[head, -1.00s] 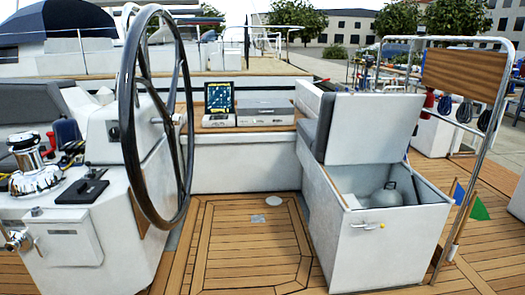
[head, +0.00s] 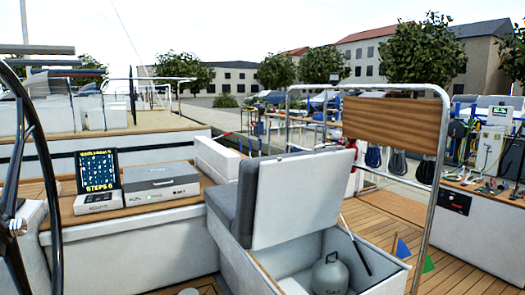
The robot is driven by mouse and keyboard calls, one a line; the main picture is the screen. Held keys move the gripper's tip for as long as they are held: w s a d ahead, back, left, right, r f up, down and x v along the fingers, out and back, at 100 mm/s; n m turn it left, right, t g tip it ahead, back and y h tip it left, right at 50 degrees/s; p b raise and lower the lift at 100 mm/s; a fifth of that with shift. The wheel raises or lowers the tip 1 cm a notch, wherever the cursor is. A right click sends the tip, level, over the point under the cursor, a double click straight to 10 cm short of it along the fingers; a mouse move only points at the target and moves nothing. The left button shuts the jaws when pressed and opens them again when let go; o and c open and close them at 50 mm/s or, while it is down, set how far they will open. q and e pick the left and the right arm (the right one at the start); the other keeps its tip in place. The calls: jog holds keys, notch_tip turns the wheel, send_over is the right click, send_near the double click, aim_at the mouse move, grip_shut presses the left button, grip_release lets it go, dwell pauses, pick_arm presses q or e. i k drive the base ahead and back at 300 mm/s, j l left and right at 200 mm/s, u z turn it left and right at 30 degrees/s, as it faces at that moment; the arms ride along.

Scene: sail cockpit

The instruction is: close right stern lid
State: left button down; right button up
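The stern lid (head: 297,198) stands open and upright on the white locker to the right of the middle. Its white inner face is toward me and a grey cushion (head: 240,190) is on its other side. The open locker (head: 392,271) below it holds a grey gas bottle (head: 330,274), and a dark rod leans inside. The locker's front is cut off by the lower picture edge. Neither of my grippers is in view.
A steel rail frame (head: 432,180) with a wooden board (head: 392,124) rises right behind the locker. The steering wheel (head: 38,170) is at the left edge. A screen (head: 98,173) and a grey case (head: 160,180) sit on the bench.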

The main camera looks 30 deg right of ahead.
aim_at(281, 198)
jog(key=i+z, duration=0.25)
jog(key=i, duration=0.15)
jog(key=i+j+z, duration=0.5)
jog(key=i, duration=0.25)
jog(key=i+j+z, duration=0.2)
jog(key=z, duration=0.25)
jog(key=i+j+z, duration=0.55)
jog(key=j+z, duration=0.15)
jog(key=z, duration=0.15)
jog(key=i+j+z, duration=0.1)
jog(key=j+z, duration=0.65)
jog(key=j, duration=0.15)
jog(key=j+z, duration=0.25)
jog(key=j, duration=0.15)
jog(key=i+j, duration=0.05)
